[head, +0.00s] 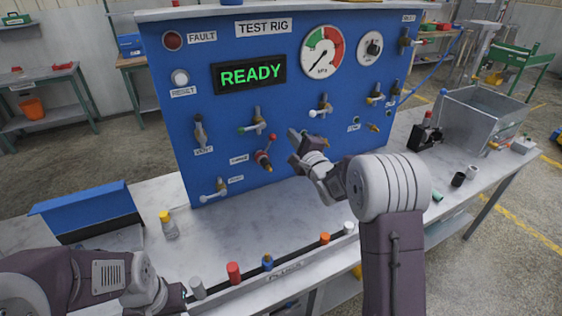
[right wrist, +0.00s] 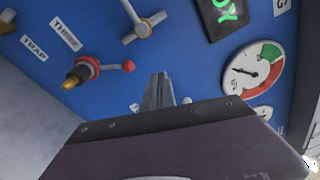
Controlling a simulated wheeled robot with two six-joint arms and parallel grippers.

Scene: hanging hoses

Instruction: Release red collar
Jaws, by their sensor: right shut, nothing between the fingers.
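The red collar (head: 262,157) sits around a brass-tipped fitting on the blue test panel, with a red ball-ended lever beside it. The right wrist view shows the collar (right wrist: 88,67) at the left, its brass tip pointing down-left. No hose is seen on that fitting. My right gripper (head: 294,138) is in front of the panel, to the right of the collar and apart from it. Its fingers (right wrist: 158,92) are shut and empty. My left arm is low at the left of the head view; its gripper (head: 178,298) is small and dark, and its jaws are unclear.
Several valves and fittings stick out of the panel (head: 220,110), around a green READY display (head: 248,73) and a gauge (head: 322,52). A rail with coloured plugs (head: 234,272) runs along the bench front. A metal bin (head: 480,115) stands at right. The bench middle is clear.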

